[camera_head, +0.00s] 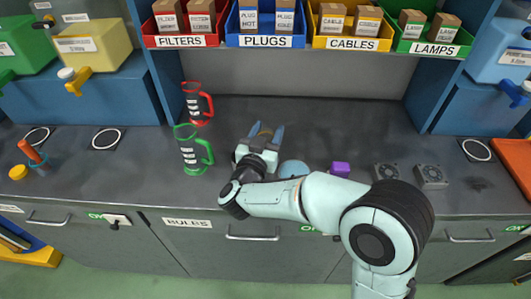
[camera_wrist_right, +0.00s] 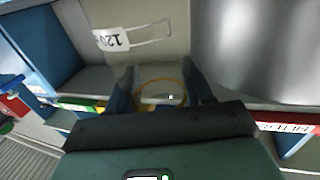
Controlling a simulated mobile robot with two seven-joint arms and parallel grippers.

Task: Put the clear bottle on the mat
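My right gripper (camera_head: 265,131) is over the middle of the counter, with its fingers pointing away toward the back. Between its fingers is a see-through thing with an amber ring, which looks like the clear bottle (camera_head: 263,132); its outline is faint. In the right wrist view the clear bottle (camera_wrist_right: 160,93) fills the gap between the two fingers (camera_wrist_right: 161,90), which press close on both sides. Dark mats with white rings lie on the counter: two at the left (camera_head: 107,138) (camera_head: 37,136) and one at the right (camera_head: 477,149). My left gripper is not in view.
Labelled bins (camera_head: 265,41) hang above the counter's back.

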